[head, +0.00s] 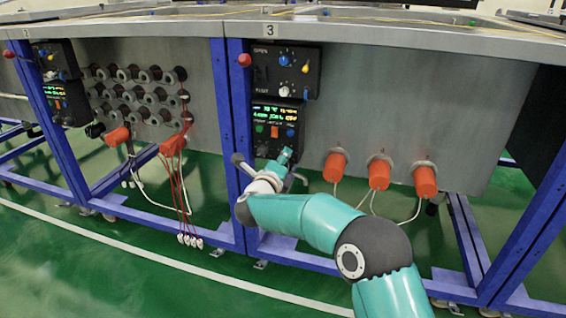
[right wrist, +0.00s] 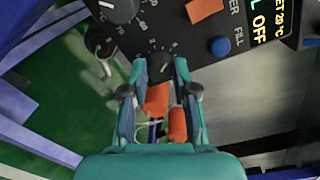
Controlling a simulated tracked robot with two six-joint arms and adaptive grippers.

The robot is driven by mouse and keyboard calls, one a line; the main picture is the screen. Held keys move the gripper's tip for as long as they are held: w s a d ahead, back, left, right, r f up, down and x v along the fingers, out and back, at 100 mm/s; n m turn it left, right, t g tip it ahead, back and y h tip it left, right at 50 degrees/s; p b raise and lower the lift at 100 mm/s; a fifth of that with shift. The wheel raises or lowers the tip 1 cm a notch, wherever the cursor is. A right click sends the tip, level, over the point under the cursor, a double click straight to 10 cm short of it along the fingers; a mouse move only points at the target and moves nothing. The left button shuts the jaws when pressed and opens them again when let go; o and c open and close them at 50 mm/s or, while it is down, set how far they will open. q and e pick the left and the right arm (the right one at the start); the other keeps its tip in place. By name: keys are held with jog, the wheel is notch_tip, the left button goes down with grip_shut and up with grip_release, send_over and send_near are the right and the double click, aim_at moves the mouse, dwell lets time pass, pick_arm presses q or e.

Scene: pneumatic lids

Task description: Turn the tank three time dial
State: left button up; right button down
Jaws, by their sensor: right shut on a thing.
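Tank three carries a black control panel (head: 258,145) with a lit display, coloured buttons and dials, below an upper black box (head: 285,70). My right gripper (head: 286,153) is at the lower edge of this panel. In the right wrist view its two teal fingers sit on either side of a small black dial (right wrist: 160,66) with a scale around it and are shut on it. A second black dial (right wrist: 118,9) with a white pointer line is apart from the fingers. I cannot read the label of the gripped dial. In the head view my gripper hides it.
An orange button (right wrist: 204,10) and a blue button (right wrist: 220,46) are close to the gripper. Orange plugs (head: 379,173) with cables stick out of the tank wall at right. A blue frame post (head: 241,120) stands just left of the panel. Open green floor lies in front.

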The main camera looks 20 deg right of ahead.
jog(key=shift+s+d+f+m, duration=0.1)
jog(key=shift+d+f+m, duration=0.2)
jog(key=shift+m, duration=0.3)
jog(key=c, duration=1)
grip_release()
jog(key=shift+o, duration=0.5)
jog(key=shift+a+r, duration=0.1)
jog(key=shift+a, duration=0.1)
jog(key=v, duration=1.1)
jog(key=shift+s+a, duration=0.3)
jog(key=shift+s, duration=0.05)
